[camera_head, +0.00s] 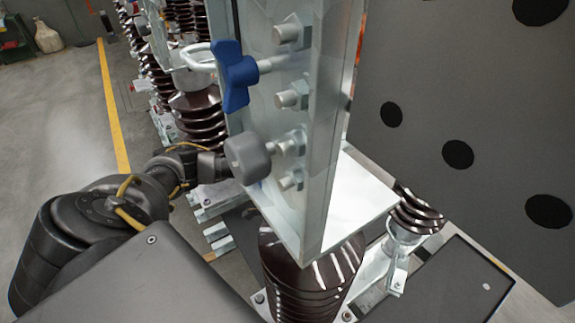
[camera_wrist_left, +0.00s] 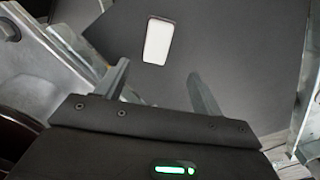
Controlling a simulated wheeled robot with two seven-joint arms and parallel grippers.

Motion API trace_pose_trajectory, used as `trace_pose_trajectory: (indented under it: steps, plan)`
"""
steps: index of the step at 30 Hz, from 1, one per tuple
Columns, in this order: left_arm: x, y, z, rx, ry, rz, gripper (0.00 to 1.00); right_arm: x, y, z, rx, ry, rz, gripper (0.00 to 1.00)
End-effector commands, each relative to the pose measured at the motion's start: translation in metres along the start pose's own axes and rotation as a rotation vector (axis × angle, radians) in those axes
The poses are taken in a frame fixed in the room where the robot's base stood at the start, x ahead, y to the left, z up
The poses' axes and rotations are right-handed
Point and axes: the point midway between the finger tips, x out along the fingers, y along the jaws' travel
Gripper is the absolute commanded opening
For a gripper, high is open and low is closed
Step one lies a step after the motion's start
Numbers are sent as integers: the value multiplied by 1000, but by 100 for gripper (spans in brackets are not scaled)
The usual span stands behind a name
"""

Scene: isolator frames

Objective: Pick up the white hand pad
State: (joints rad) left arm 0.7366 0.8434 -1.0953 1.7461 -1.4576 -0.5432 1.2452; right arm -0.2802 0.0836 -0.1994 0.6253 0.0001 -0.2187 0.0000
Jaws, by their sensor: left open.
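The white hand pad (camera_wrist_left: 158,41) appears in the left wrist view as a pale upright rectangle with rounded corners, against a flat dark grey panel. It is not visible in the head view. My left gripper (camera_wrist_left: 160,90) is open, with its two fingers spread wide and nothing between them. The pad is beyond the fingertips, roughly centred between them and apart from them. My right gripper is in neither view.
A galvanised metal upright (camera_head: 338,120) with bolts, a blue wing knob (camera_head: 235,76) and a grey round knob (camera_head: 247,158) stands close in front. Brown ribbed insulators (camera_head: 285,275) are below and behind it. A large dark panel with black spots (camera_head: 425,70) fills the right. Floor is open at left.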

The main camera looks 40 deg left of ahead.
Motion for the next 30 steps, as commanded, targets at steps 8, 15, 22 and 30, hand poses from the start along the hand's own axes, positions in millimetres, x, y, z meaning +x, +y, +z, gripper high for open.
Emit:
trace_pose_trajectory:
  steps: [8, 15, 22, 30]
  plan:
    - [26, 2, 0, 0, -2, 4, 67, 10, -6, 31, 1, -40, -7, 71]
    - [54, 1, 0, 1, -1, 1, 67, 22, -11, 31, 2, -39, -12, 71]
    - [59, 2, 0, 2, -2, 2, 67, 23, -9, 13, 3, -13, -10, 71]
    - [97, 4, 0, 1, -2, 2, 67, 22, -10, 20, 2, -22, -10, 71]
